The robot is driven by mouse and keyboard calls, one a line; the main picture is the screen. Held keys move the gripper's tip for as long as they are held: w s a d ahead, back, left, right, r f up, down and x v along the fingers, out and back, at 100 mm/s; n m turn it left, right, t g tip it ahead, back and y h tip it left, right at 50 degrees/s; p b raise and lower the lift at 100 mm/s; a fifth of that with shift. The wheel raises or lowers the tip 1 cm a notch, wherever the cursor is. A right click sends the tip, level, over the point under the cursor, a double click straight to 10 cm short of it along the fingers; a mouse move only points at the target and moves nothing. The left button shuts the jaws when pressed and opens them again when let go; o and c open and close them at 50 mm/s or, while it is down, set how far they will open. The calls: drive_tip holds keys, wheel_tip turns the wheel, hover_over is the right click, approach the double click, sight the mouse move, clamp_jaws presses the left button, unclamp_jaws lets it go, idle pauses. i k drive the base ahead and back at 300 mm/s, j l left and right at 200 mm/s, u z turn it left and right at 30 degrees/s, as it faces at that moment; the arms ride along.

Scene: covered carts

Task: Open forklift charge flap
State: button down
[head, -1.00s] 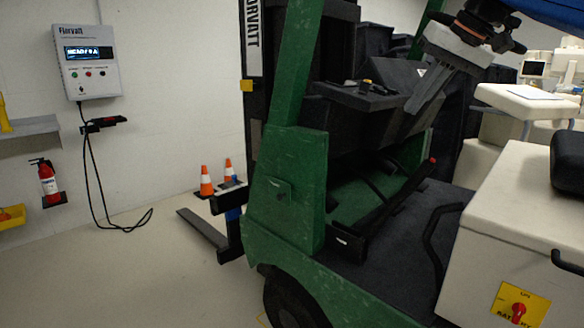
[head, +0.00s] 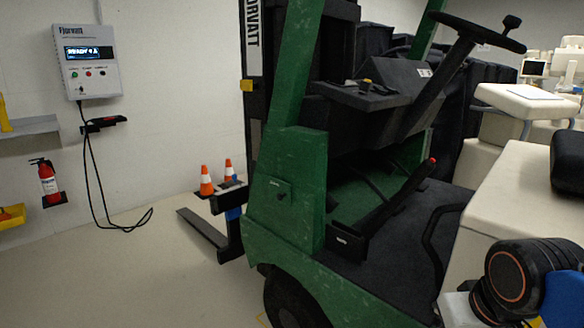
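The charge flap (head: 272,188) is a small green square panel with a dark latch or knob on it, set in the side of the green forklift (head: 292,155). It looks shut, lying about flush with the body. My arm enters at the bottom right corner, well to the right of the flap. Its dark joint with an orange ring shows there, but my gripper's fingers are not visible. Nothing touches the flap.
A wall charger (head: 88,62) with a hanging black cable is at the left. A fire extinguisher (head: 48,182) hangs below it. Orange cones (head: 206,181) stand behind the fork. The steering wheel (head: 478,32) and cream battery housing (head: 510,205) are right. Floor at front left is clear.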

sight(279, 191)
drive_tip(key=j+u, duration=0.4)
drive_tip(key=i+j+u, duration=0.1)
drive_tip(key=u, duration=0.35)
drive_tip(key=j, duration=0.1)
